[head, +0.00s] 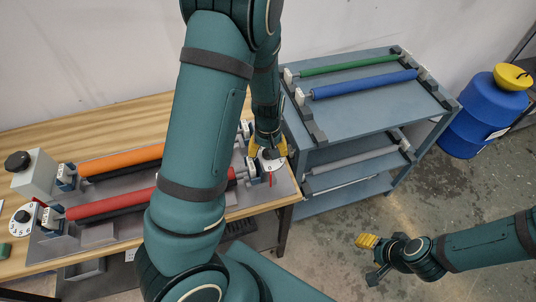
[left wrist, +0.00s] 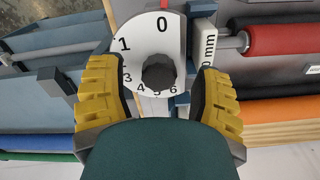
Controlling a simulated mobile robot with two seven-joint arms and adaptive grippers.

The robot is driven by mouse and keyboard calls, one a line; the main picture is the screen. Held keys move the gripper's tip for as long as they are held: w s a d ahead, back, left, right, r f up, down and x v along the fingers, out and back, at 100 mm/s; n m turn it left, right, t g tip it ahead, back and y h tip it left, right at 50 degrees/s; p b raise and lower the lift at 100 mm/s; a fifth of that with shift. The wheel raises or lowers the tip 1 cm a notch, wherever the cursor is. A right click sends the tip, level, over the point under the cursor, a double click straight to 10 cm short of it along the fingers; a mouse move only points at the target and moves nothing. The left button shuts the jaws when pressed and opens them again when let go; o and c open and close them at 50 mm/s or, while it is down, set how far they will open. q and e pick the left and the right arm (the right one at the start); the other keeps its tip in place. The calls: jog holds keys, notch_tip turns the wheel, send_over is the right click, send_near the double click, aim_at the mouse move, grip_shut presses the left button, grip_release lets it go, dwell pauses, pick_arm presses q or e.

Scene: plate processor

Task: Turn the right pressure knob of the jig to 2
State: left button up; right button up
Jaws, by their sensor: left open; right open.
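The right pressure knob (head: 269,154) sits at the right end of the jig (head: 284,184), partly covered by my left gripper (head: 266,148). In the left wrist view its black knob (left wrist: 159,72) is at the middle of a white numbered dial (left wrist: 142,44). The 0 is at the top, the 1 at upper left, and 3 to 6 run along the lower edge; the 2 is hidden behind a finger. My left gripper (left wrist: 159,85) is open, its yellow fingers on either side of the dial; contact cannot be told. My right gripper (head: 370,260) is open and empty over the floor.
A left dial (head: 24,220) is at the jig's other end. Orange (head: 125,160) and red (head: 112,203) rollers lie between. A grey cart (head: 345,115) with green and blue rollers stands right of the table, and a blue barrel (head: 487,113) beyond it. Floor around my right gripper is clear.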

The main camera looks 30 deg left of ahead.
pick_arm(q)
jog(key=shift+f, duration=0.8)
jog(key=shift+c, duration=0.2)
grip_shut()
